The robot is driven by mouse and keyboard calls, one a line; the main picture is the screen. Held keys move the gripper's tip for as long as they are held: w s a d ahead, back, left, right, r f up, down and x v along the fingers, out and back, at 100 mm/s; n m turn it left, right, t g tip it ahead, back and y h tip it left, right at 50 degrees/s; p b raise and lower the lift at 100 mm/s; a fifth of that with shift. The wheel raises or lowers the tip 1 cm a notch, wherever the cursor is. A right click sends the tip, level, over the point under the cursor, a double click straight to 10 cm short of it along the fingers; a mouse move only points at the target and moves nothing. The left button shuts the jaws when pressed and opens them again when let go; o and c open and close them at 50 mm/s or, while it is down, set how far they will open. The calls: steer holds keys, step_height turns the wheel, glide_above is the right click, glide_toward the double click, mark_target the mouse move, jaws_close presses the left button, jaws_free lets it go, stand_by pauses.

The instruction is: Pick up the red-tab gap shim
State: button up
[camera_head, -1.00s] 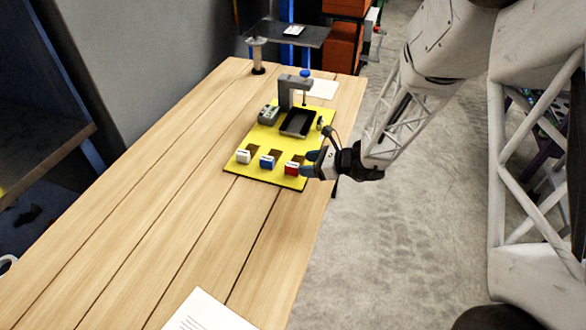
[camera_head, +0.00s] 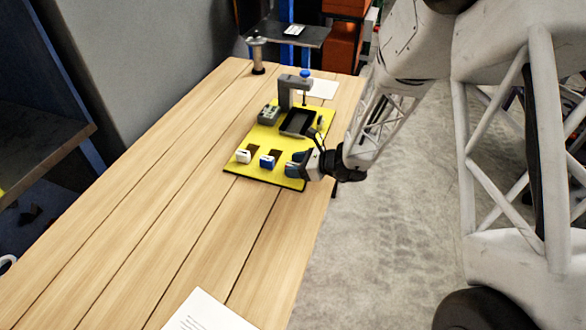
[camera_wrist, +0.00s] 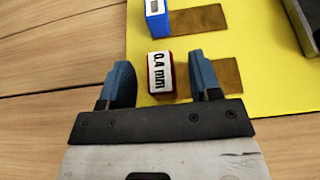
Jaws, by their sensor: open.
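The red-tab gap shim (camera_wrist: 154,87) shows in the wrist view as a small red block with a white top label reading "0.4 mm". It sits on the yellow board (camera_wrist: 260,62) at the near end of a brown strip. My gripper (camera_wrist: 160,82) is open, with its blue fingertips on either side of the red tab. The right finger is close to it; a wider gap shows on the left. Touching cannot be told. In the head view my gripper (camera_head: 294,166) covers the red tab.
A blue tab (camera_head: 267,162) and a white tab (camera_head: 243,156) stand to the left on the board. Behind them are a black tray (camera_head: 297,122), a grey clamp stand (camera_head: 286,92) and a grey box (camera_head: 268,115). The wooden table (camera_head: 170,190) is clear to the left.

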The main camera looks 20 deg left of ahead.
steer(key=shift+a+f, duration=0.25)
steer(key=shift+a, duration=0.25)
steer(key=c, duration=1)
steer(key=shift+r, duration=0.15)
steer(key=shift+c, duration=0.3)
steer(key=shift+r, duration=1.1)
steer(key=shift+s+d+r, duration=0.3)
steer(key=shift+s+r, duration=0.15)
steer(key=shift+r, duration=0.15)
steer(key=s+d+r, duration=0.1)
steer(key=s+d, duration=0.7)
steer(key=s, duration=0.4)
steer(key=shift+s+d+r, duration=0.15)
steer(key=shift+d+r, duration=0.05)
steer(key=shift+d, duration=0.05)
